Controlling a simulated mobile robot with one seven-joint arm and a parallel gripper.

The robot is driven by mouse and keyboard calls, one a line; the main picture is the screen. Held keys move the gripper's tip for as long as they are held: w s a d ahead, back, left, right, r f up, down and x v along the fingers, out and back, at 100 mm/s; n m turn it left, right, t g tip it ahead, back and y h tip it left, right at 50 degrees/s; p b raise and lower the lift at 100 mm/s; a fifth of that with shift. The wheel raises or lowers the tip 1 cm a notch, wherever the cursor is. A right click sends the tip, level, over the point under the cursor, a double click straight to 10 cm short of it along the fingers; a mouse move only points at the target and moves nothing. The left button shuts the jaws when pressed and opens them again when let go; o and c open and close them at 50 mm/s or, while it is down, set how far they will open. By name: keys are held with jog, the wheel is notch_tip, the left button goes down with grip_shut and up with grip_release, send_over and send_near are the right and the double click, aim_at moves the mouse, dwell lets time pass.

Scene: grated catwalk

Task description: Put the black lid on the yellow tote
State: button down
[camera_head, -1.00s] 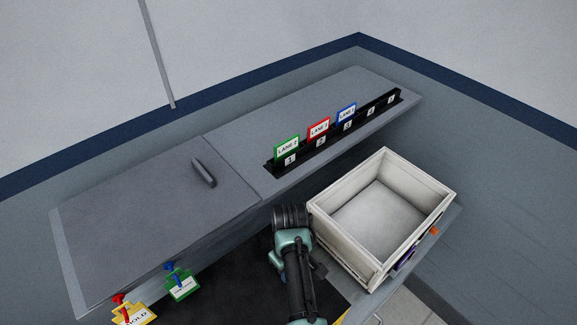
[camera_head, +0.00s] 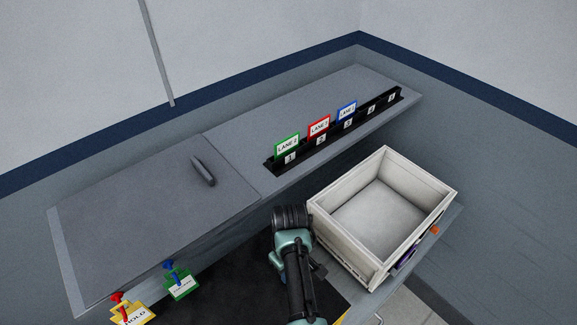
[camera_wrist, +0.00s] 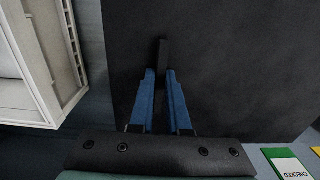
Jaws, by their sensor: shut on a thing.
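The black lid (camera_head: 225,290) is a broad flat dark panel at the bottom of the head view, partly hidden by my arm. In the wrist view the lid (camera_wrist: 235,70) fills most of the picture. My gripper (camera_wrist: 161,75) has its blue fingers shut on the lid's upright black handle (camera_wrist: 163,55). In the head view my arm hides the fingers. A small strip of yellow (camera_head: 346,317) shows at the bottom edge beside the lid, perhaps the yellow tote. The rest of the tote is hidden, and I cannot tell whether the lid touches it.
An open whitish bin (camera_head: 385,215) stands right of my arm, close to the lid. A grey bench (camera_head: 150,215) with a dark handle lies behind, carrying a black slotted rack (camera_head: 335,132) with lane cards. Green (camera_head: 181,285) and yellow (camera_head: 133,314) tags hang at its front left.

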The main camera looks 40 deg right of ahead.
dwell(0.4)
jog(key=c, duration=0.8)
grip_release()
jog(key=shift+o, duration=0.2)
jog(key=o, duration=0.4)
jog(key=shift+c, duration=0.2)
notch_tip(320, 180, up, 2)
jog(key=shift+r+p, duration=0.2)
jog(key=shift+p, duration=1)
jog(key=shift+r, duration=2.3)
jog(key=shift+s+f, duration=0.1)
